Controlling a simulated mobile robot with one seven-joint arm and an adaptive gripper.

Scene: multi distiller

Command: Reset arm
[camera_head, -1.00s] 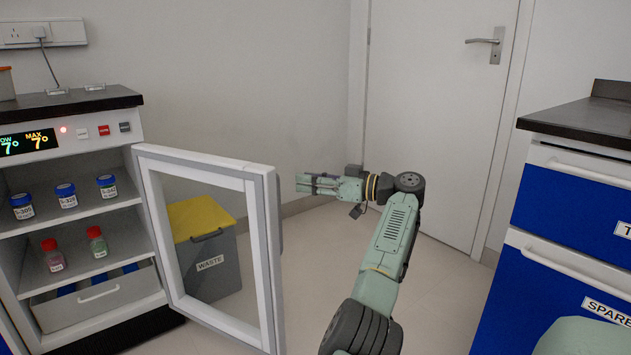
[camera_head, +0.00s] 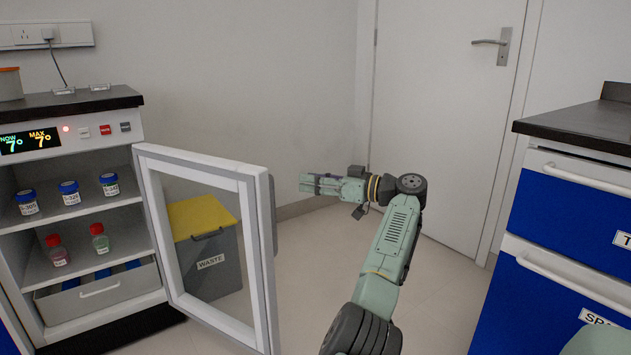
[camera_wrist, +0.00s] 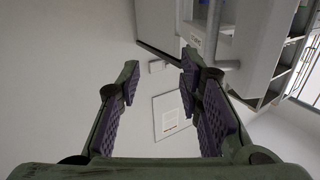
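My gripper (camera_head: 318,184) is at the middle of the head view, held out level and pointing left, to the right of the open fridge door. It touches nothing. In the wrist view my gripper (camera_wrist: 160,98) has its two dark-padded fingers apart, with nothing between them. My arm bends at the elbow to the right of the gripper, clear of the furniture.
The fridge door (camera_head: 262,270) stands open at left. A yellow-lidded waste bin (camera_head: 222,268) is behind the door glass. Blue drawers (camera_head: 570,213) are at right.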

